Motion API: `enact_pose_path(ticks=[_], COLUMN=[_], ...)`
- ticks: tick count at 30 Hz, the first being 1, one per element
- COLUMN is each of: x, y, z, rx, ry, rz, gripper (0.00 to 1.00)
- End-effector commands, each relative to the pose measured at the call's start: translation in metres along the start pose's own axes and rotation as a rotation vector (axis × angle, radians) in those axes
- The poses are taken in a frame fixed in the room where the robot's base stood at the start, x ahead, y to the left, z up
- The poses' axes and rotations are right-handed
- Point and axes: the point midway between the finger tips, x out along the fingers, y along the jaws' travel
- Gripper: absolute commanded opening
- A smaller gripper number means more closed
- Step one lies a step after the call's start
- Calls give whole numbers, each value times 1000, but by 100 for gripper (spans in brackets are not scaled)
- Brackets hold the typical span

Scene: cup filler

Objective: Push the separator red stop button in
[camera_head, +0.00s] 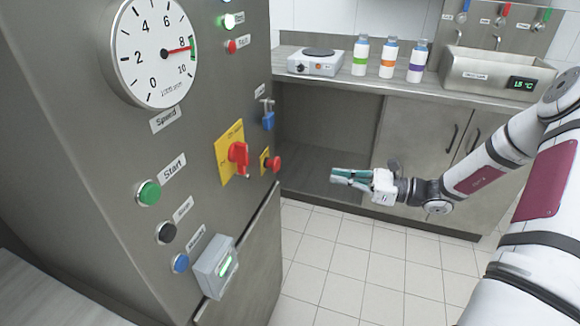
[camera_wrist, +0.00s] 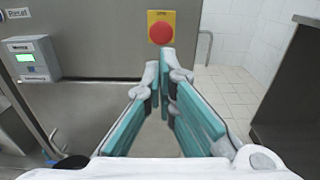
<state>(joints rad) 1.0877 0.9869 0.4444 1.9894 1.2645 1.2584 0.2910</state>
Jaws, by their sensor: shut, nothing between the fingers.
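The red stop button (camera_head: 273,163) is a mushroom-shaped knob on a small yellow plate, on the side edge of the steel cabinet's panel. It also shows in the wrist view (camera_wrist: 160,32), just beyond and above my fingertips. My gripper (camera_head: 338,176) is shut and empty, with teal finger pads. It is to the right of the button and apart from it, with its fingers pointing left towards the cabinet. In the wrist view the fingertips (camera_wrist: 165,62) come together just below the yellow plate. The button's label is not readable.
A red rotary switch (camera_head: 238,158) on a yellow plate and a blue padlock (camera_head: 268,120) are close to the button. A grey display box (camera_head: 215,266) juts out lower on the panel. A counter with bottles (camera_head: 388,60) stands behind my arm. The tiled floor (camera_head: 345,255) is clear.

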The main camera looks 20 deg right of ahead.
Motion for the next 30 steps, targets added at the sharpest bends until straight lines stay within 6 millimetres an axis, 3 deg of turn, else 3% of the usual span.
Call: enact_pose_path(ticks=[16,20,30], x=[5,22,89], y=[-3,-3,-4], z=[-2,-2,-2], rx=[10,11,10], ry=[-12,-14,-13], rz=[-13,-12,-11], gripper=[0,0,0])
